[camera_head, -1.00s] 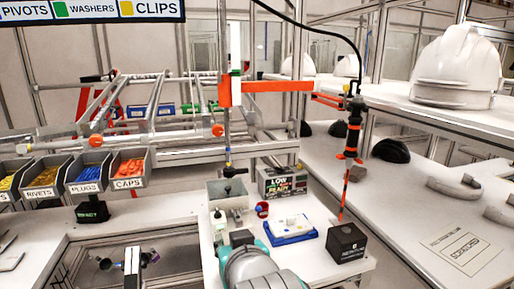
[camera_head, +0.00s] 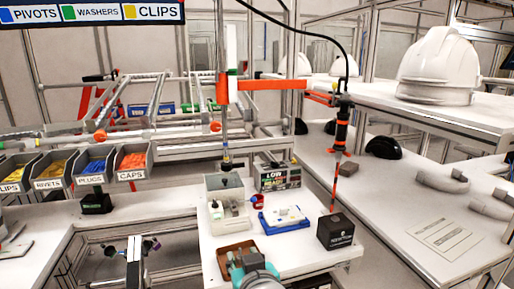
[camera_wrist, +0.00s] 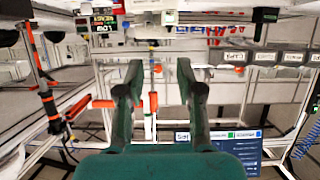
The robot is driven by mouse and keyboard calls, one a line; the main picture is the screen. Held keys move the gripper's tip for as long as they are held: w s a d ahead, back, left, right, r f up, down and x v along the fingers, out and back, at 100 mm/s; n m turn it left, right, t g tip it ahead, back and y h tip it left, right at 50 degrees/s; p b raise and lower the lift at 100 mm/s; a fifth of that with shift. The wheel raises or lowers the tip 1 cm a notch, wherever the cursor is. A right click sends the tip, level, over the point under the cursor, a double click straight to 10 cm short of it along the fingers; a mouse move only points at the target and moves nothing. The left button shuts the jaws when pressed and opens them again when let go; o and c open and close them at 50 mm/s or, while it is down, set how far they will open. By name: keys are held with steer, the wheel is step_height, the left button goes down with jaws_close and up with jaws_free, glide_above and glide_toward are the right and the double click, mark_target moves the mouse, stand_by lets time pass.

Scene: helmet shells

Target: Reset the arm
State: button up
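In the wrist view my gripper (camera_wrist: 158,78) is open, its two dark green fingers wide apart with nothing between them. The view past the fingers looks across the workstation, which appears upside down. In the head view a teal and grey part of my arm (camera_head: 256,272) shows at the bottom edge, over the front of the white table (camera_head: 285,262). I cannot make out the fingertips there.
A brown tray (camera_head: 229,262) lies beside my arm. Behind are a pale bin (camera_head: 217,188), a blue-and-white tray (camera_head: 284,220) and a black box (camera_head: 336,232). A hanging screwdriver (camera_head: 341,130) is at right. White helmets (camera_head: 437,66) sit on the right shelf.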

steer(key=s+d+f, duration=0.4)
steer(key=f, duration=0.4)
steer(key=s+d+f+t+h, duration=0.1)
steer(key=s+d+f, duration=0.4)
steer(key=f, duration=0.3)
steer(key=s+d+f, duration=0.4)
steer(key=f, duration=0.3)
steer(key=s+d+m+h, duration=0.1)
steer(key=s+d, duration=0.3)
steer(key=s, duration=1)
steer(key=s+d+f+m+h, duration=0.1)
steer(key=s+d, duration=0.3)
steer(key=s, duration=0.9)
steer(key=shift+s+f+m+t+h, duration=0.25)
steer(key=shift+s+m+t+h, duration=0.15)
steer(key=shift+m, duration=0.3)
